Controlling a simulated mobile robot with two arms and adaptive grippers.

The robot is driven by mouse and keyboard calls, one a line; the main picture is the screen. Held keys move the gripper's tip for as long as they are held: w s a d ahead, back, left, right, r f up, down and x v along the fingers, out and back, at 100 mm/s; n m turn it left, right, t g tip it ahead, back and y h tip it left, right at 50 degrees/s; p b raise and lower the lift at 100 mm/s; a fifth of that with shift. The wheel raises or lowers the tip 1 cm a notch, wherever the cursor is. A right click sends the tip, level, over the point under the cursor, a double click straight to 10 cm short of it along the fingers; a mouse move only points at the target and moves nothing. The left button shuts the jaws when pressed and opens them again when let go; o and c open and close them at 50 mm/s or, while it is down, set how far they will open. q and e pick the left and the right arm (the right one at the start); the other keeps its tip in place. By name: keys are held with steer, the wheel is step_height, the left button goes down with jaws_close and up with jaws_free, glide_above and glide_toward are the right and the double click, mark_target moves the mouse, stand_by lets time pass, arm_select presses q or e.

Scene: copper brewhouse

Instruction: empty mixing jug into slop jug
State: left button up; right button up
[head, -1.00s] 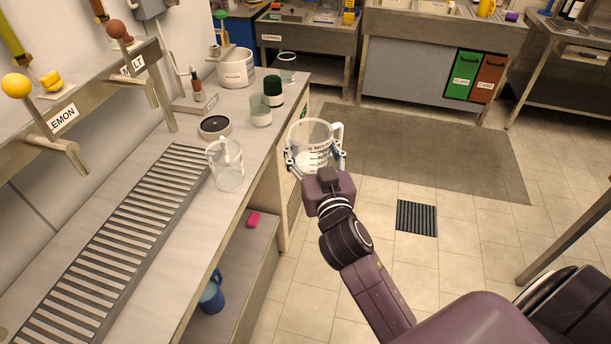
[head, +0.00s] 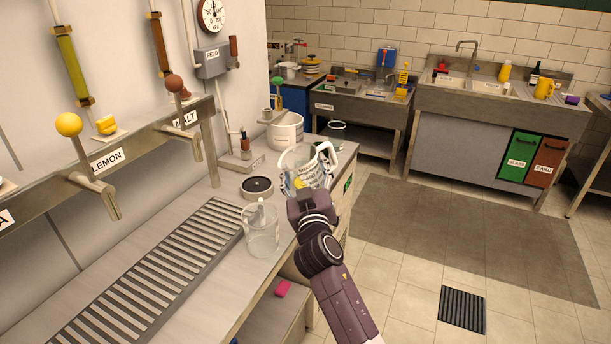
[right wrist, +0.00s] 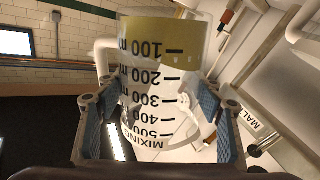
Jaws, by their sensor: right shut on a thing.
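The clear mixing jug (head: 303,163), with black measuring marks, is held in my right gripper (head: 308,188) above the counter's right edge. In the right wrist view the jug (right wrist: 150,95) fills the middle, its lettering upside down. The fingers (right wrist: 158,122) are on either side of it. A yellowish band shows at its 100 mark end. A white bucket-like vessel (head: 286,133) stands at the counter's far end, behind the held jug. No readable label marks a slop jug. My left gripper is not in view.
Another clear jug (head: 262,238) with a pale stick in it stands beside the slatted drain (head: 165,270). A round dark-topped disc (head: 257,186) lies behind it. LEMON and MALT taps line the left wall. A sink unit (head: 470,120) stands at the back.

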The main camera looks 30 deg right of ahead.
mark_target(292, 182)
steer(key=f+n+b, duration=0.1)
steer(key=f+n+t+b, duration=0.1)
steer(key=f+n+b, duration=0.1)
steer(key=b, duration=0.1)
steer(key=shift+a+f+y, duration=0.25)
steer(key=shift+a+y, duration=0.05)
steer(key=shift+a, duration=0.1)
steer(key=shift+a+n+t+y, duration=0.3)
steer(key=shift+n+t, duration=0.2)
steer(key=shift+n, duration=0.7)
steer(key=n, duration=0.2)
steer(key=a+r+n+t+y, duration=0.1)
steer(key=a+n+y, duration=0.1)
steer(key=n, duration=0.1)
steer(key=shift+a+r+n+p, duration=0.15)
steer(key=shift+r+n+p, duration=0.15)
steer(key=shift+r+p, duration=0.1)
steer(key=shift+t, duration=0.4)
arm_select(q)
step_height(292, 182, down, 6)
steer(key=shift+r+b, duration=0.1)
steer(key=shift+b, duration=0.6)
arm_select(e)
steer(key=n+y, duration=0.1)
steer(key=a+n, duration=0.1)
steer(key=n, duration=0.1)
steer(key=n+y, duration=0.1)
steer(key=shift+a+r+n+y, duration=0.25)
steer(key=shift+r+n+y, duration=0.05)
steer(key=shift+r+n, duration=0.1)
